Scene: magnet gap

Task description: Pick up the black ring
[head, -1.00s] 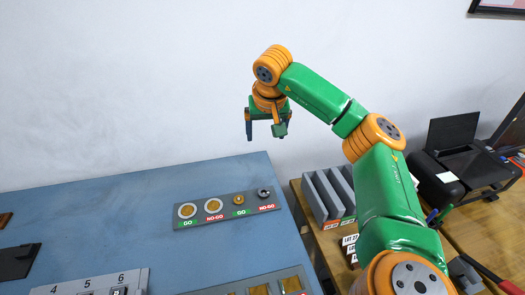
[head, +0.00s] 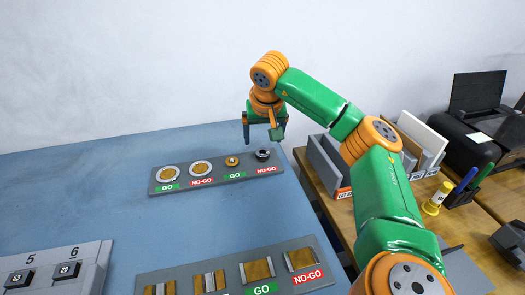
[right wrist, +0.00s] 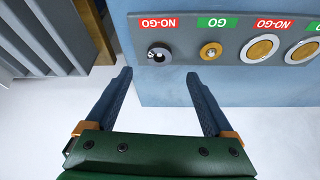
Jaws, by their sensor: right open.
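The small black ring (head: 263,154) sits at the right end of a grey gauge board (head: 217,174), by a red NO-GO label. In the right wrist view the black ring (right wrist: 159,52) shows around a lighter centre, near the board's left end. My right gripper (head: 262,132) is open and empty, with its fingers pointing down, just behind and above the black ring in the head view. In the right wrist view its blue fingertips (right wrist: 159,76) lie to either side of the ring's line, apart from it. My left gripper is out of view.
A small brass piece (head: 232,161) sits beside the ring, and two larger brass discs (head: 200,168) lie further left. A second gauge board (head: 242,272) lies in front. Grey upright plates (head: 325,165) stand on the wooden table to the right.

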